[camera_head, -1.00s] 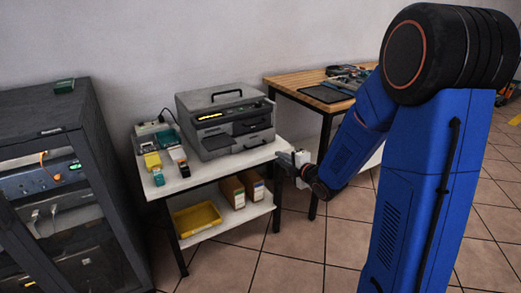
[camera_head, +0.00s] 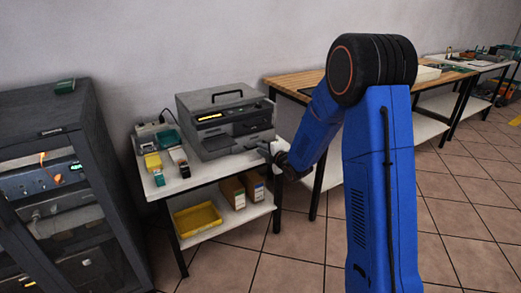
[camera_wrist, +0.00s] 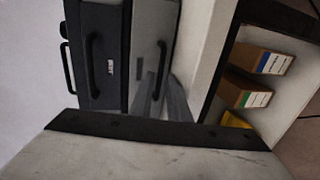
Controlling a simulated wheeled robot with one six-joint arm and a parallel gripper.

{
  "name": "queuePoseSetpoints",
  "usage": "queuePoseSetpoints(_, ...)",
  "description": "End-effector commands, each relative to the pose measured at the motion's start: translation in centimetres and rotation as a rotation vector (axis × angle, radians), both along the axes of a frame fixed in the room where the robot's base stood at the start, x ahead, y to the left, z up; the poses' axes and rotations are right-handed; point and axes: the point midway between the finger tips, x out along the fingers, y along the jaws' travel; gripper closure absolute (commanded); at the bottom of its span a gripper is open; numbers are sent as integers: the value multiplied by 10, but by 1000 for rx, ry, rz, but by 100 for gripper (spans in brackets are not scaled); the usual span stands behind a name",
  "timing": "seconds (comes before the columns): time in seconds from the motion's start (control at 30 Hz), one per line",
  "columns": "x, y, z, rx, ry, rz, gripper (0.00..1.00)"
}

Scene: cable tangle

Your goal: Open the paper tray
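The tray looks closed. My gripper (camera_head: 264,150) is at the printer's lower front in the head view. In the wrist view its two grey fingers (camera_wrist: 160,100) reach toward the tray panel near the handle, with a narrow gap between them. They look open and empty. Whether they touch the handle I cannot tell.
The white table edge (camera_wrist: 205,60) lies close beside my gripper. Boxes (camera_head: 232,191) and a yellow bin (camera_head: 197,219) sit on the lower shelf. Small devices (camera_head: 153,160) stand left of the printer. A dark rack (camera_head: 60,180) stands at left, a wooden table (camera_head: 295,81) at right.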

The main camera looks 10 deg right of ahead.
Motion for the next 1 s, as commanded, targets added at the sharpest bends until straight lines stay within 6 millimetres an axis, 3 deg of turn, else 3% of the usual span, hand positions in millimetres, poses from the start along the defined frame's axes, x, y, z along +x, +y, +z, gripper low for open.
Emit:
queuePoseSetpoints(0.43,8,3,-2,0,0,0,85)
queuePoseSetpoints(0.5,8,3,-2,0,0,0,100)
queuePoseSetpoints(1.0,8,3,-2,0,1,0,100)
